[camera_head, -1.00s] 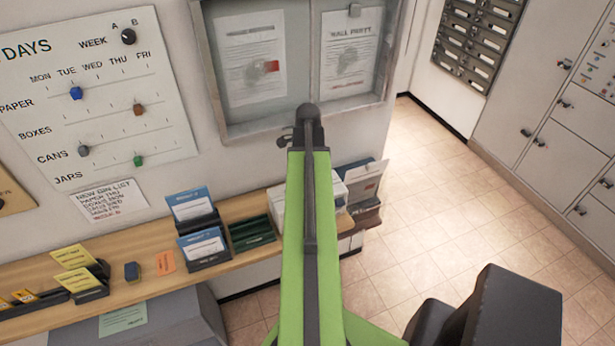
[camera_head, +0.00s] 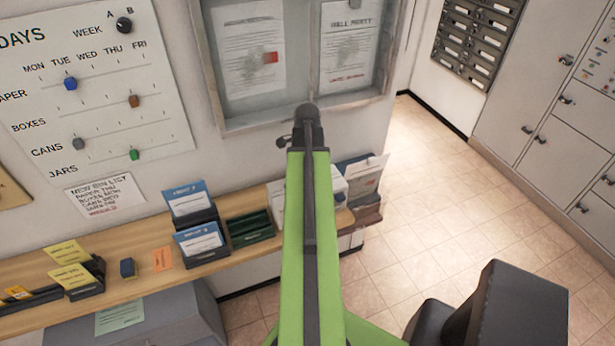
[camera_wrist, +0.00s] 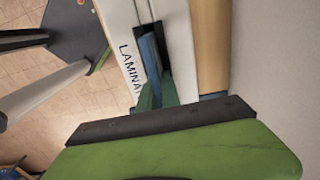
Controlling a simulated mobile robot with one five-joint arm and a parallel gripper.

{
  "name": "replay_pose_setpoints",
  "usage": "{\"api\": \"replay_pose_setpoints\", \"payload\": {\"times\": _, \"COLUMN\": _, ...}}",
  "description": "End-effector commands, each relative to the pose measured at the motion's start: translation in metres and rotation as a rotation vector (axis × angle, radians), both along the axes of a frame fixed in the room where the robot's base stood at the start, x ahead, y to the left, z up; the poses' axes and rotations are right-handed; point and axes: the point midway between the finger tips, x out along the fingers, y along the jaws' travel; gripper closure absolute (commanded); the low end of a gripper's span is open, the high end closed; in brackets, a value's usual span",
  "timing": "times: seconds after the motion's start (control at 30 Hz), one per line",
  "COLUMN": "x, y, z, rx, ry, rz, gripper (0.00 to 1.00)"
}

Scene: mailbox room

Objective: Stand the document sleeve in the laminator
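The laminator (camera_wrist: 122,30) is a white body lettered "LAMINA…" in the wrist view, with a dark slot along it. A blue strip (camera_wrist: 150,60) and teal strips lie in or over that slot. They may be the document sleeve, but I cannot tell whether they are inserted. In the head view a white box (camera_head: 338,186), probably the laminator, is partly hidden behind my green arm. My gripper (camera_wrist: 165,118) seems to be the green part with a dark edge in front of the slot.
A wooden shelf (camera_head: 130,247) runs along the wall, holding blue leaflets (camera_head: 198,240), a green tray (camera_head: 250,228) and yellow cards (camera_head: 70,265). A rack with a sheet (camera_head: 365,175) stands at its right end. A glazed notice board (camera_head: 300,60) hangs above.

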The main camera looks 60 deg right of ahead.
Motion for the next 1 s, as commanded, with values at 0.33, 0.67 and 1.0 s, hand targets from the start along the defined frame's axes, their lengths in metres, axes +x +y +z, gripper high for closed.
{"api": "replay_pose_setpoints", "payload": {"times": 0.33, "x": -0.001, "y": 0.002, "z": 0.033, "rx": 0.005, "ry": 0.002, "rz": 0.000, "gripper": 0.68}}
{"api": "replay_pose_setpoints", "payload": {"times": 0.67, "x": -0.001, "y": 0.002, "z": 0.107, "rx": 0.001, "ry": 0.000, "rz": 0.000, "gripper": 0.68}}
{"api": "replay_pose_setpoints", "payload": {"times": 1.0, "x": -0.001, "y": 0.002, "z": 0.172, "rx": -0.001, "ry": -0.001, "rz": 0.000, "gripper": 0.68}}
